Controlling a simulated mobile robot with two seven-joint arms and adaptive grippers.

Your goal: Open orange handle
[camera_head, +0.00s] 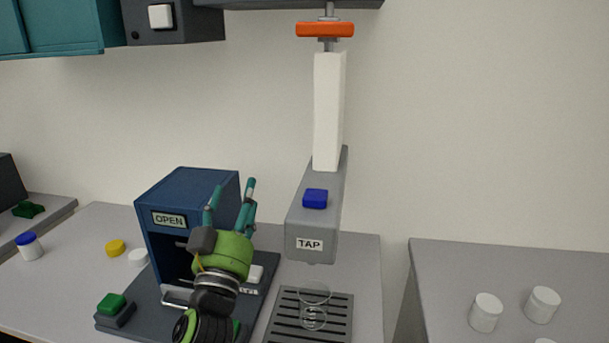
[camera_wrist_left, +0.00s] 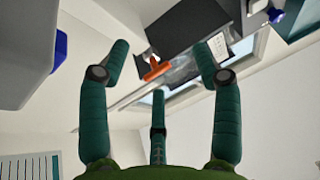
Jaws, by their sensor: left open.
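The orange handle (camera_head: 325,30) is a short bar across a thin metal stem, above the white column (camera_head: 328,110) of the tap unit (camera_head: 315,220). In the left wrist view the orange handle (camera_wrist_left: 156,69) shows small and far off, between the spread fingers. My left gripper (camera_head: 232,188) is open and empty, fingers pointing up, in front of the blue box marked OPEN. It is well below and to the left of the handle and apart from it. Its three teal fingers also show in the left wrist view (camera_wrist_left: 160,65). My right gripper is not in view.
The blue box (camera_head: 188,188) stands left of the tap unit, with a slotted drain tray (camera_head: 338,325) and a clear glass (camera_head: 314,306) below the tap. Dark cupboards (camera_head: 175,25) hang above. White jars (camera_head: 485,312) stand on the right counter. The wall right of the handle is clear.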

